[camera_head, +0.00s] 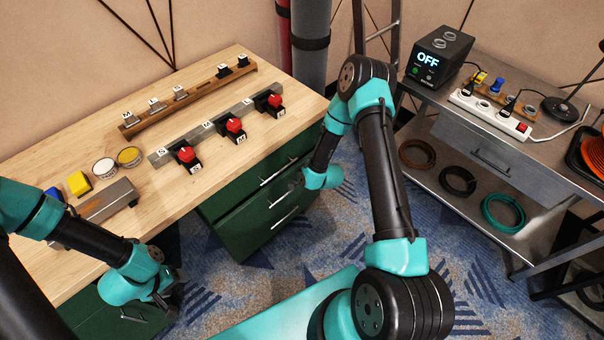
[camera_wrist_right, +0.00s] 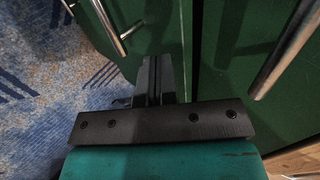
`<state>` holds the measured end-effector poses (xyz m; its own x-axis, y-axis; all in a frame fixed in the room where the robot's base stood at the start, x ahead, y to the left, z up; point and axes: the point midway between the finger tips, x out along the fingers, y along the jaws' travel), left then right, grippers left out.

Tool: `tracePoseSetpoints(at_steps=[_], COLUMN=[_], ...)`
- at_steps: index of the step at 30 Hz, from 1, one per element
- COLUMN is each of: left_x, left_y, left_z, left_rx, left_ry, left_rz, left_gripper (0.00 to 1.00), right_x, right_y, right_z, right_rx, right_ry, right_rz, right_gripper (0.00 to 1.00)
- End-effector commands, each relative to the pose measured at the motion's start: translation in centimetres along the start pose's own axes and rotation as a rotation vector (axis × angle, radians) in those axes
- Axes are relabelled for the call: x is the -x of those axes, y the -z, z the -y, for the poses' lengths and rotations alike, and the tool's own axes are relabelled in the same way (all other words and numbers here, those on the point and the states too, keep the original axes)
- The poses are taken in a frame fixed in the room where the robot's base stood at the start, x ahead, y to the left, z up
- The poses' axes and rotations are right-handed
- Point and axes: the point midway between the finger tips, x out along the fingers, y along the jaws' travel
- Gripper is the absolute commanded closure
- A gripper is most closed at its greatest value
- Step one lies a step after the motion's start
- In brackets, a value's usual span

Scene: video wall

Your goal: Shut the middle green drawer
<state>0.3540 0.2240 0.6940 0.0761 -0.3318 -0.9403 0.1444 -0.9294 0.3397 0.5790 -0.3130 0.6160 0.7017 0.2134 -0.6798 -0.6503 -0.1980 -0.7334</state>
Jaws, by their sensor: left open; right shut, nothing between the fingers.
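The green drawer unit (camera_head: 236,222) stands under the right end of the wooden desk in the head view. Several silver handles show on its stacked fronts. A lower front (camera_head: 262,232) appears to stand out farther than those above; I cannot tell surely which drawer it is. My right gripper (camera_head: 296,182) is close to the handles. In the wrist view its shut, empty fingers (camera_wrist_right: 150,75) point at a green front (camera_wrist_right: 165,30), between one handle (camera_wrist_right: 108,25) and another handle (camera_wrist_right: 285,55); contact is unclear. My left gripper (camera_head: 168,292) is open, low by the desk's left side.
The wooden desk (camera_head: 215,165) carries red switches (camera_head: 235,127), coloured buttons and a rail of small switches. Another green drawer front (camera_head: 95,315) is below its left end. A grey bench (camera_head: 440,100) with a power strip stands at right. Blue carpet (camera_head: 240,285) is open between them.

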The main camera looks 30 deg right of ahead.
Motion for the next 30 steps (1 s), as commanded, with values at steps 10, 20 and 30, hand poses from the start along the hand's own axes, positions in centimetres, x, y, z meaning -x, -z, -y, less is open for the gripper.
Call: tracePoseSetpoints(at_steps=[10,20,30], left_x=[0.0,0.0,0.0], left_y=[0.0,0.0,0.0], left_z=[0.0,0.0,0.0], left_rx=[0.0,0.0,0.0], left_ry=[0.0,0.0,0.0], left_rz=[0.0,0.0,0.0], left_gripper=[0.39,0.39,0.39], right_x=[3.5,9.7,12.0], right_y=[-0.7,-0.6,-0.6], right_z=[-1.8,-1.8,-1.8], right_rx=[0.011,0.01,0.012], right_ry=[0.0,-0.001,0.0], right_rz=[0.012,0.011,0.013], right_gripper=[1.0,1.0,1.0])
